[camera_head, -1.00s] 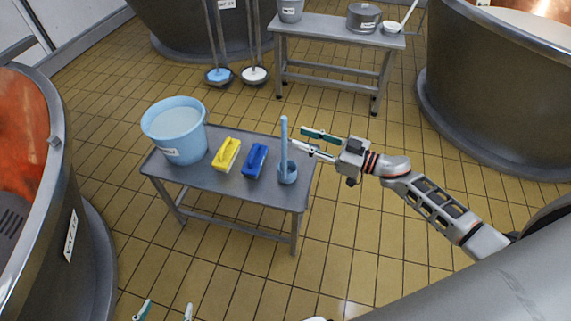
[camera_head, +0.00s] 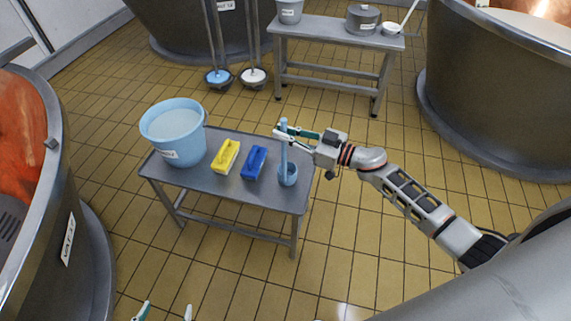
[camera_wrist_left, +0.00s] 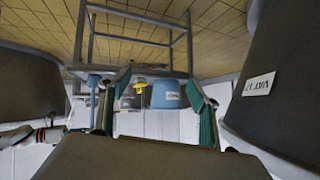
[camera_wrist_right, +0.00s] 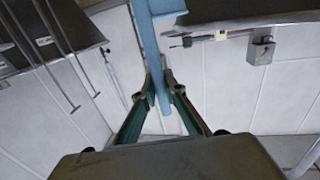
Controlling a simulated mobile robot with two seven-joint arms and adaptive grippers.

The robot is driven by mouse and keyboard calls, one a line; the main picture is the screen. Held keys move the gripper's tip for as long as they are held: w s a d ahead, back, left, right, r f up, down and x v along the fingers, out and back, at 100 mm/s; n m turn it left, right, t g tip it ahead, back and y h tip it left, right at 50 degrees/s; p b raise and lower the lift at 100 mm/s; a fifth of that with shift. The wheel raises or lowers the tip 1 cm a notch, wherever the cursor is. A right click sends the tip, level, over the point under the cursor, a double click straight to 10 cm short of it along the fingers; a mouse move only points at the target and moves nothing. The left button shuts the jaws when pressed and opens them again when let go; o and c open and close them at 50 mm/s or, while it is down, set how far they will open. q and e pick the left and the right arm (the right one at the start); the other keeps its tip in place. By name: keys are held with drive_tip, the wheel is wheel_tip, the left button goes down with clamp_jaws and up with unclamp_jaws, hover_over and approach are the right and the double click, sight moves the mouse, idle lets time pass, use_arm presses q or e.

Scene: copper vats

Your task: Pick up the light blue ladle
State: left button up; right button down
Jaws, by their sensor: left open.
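The light blue ladle (camera_head: 287,175) stands on the grey table near its right edge, its long handle upright. My right gripper (camera_head: 283,133) is at the upper part of the handle. In the right wrist view the handle (camera_wrist_right: 150,45) passes between the fingertips (camera_wrist_right: 160,80), which are close together and appear to touch both sides. The ladle's cup still appears to be at the tabletop. My left gripper (camera_head: 166,311) is low in the head view, open and empty, well away from the table; its spread fingers show in the left wrist view (camera_wrist_left: 158,85).
A second table (camera_head: 330,35) stands behind. Large vats (camera_head: 490,110) flank the tiled floor.

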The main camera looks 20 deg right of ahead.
sight(284, 117)
use_arm(q)
drive_tip(key=shift+s+f, duration=0.15)
drive_tip(key=shift+f, duration=0.05)
use_arm(e)
drive_tip(key=shift+r, duration=0.1)
wheel_tip(284, 117, up, 11)
drive_tip(key=p, duration=0.5)
drive_tip(key=shift+w+r, duration=0.1)
use_arm(q)
wheel_tip(284, 117, up, 6)
drive_tip(key=d+p, duration=0.1)
drive_tip(key=p, duration=0.3)
drive_tip(key=shift+d+r, duration=0.15)
drive_tip(key=shift+r, duration=0.1)
use_arm(e)
wheel_tip(284, 117, up, 9)
use_arm(q)
drive_tip(key=shift+r, duration=0.15)
use_arm(e)
drive_tip(key=shift+f, duration=0.2)
